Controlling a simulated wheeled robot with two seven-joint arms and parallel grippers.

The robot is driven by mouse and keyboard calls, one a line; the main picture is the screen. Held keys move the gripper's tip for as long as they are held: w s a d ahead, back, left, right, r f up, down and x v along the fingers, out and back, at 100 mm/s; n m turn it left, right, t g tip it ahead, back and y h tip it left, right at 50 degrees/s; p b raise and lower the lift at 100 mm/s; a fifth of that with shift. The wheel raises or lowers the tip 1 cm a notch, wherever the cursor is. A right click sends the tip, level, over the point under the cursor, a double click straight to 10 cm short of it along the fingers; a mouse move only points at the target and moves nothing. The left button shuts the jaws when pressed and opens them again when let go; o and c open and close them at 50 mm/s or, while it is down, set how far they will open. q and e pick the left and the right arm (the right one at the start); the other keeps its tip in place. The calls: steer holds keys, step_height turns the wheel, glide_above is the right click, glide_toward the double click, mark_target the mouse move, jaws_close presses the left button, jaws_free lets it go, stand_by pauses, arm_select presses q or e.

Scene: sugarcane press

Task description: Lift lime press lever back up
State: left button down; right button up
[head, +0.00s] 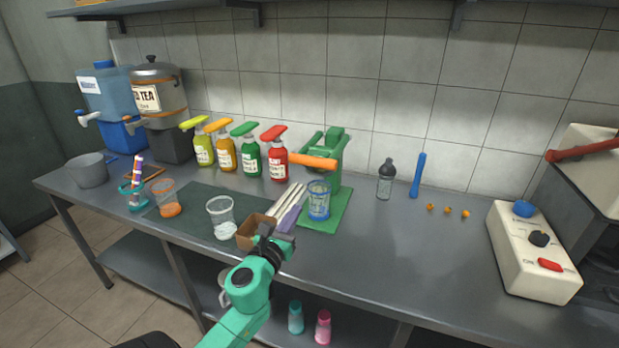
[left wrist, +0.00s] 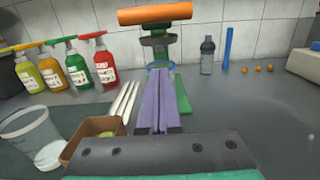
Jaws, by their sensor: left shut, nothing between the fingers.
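The green lime press (head: 337,158) stands on the counter with its orange lever (head: 314,162) sticking out to the left, roughly level. In the left wrist view the lever (left wrist: 155,14) shows as a thick orange bar across the top, with the dark press parts below it. A blue-tinted cup (head: 319,203) stands on the green base under the press. My left gripper (head: 292,210) is shut and empty, its purple fingers low in front of the press, left of the cup and apart from the lever. The fingers (left wrist: 164,85) partly hide the press base in the wrist view.
A brown box (head: 252,231) and white sticks (head: 287,203) lie close to my left gripper. Several pump bottles (head: 277,158) stand left of the press. A dark bottle (head: 386,180) and blue stick (head: 418,176) stand right. The front middle of the counter is clear.

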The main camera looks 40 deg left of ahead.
arm_select(q)
steer(key=w+a+r+p, duration=0.1)
steer(key=w+r+p, duration=0.1)
steer(key=w, duration=0.3)
steer(key=w+a+r+p, duration=0.2)
steer(key=w, duration=0.3)
steer(key=shift+a+r+p, duration=0.25)
steer(key=shift+a+p, duration=0.05)
steer(key=shift+p, duration=0.05)
steer(key=shift+w+f, duration=0.1)
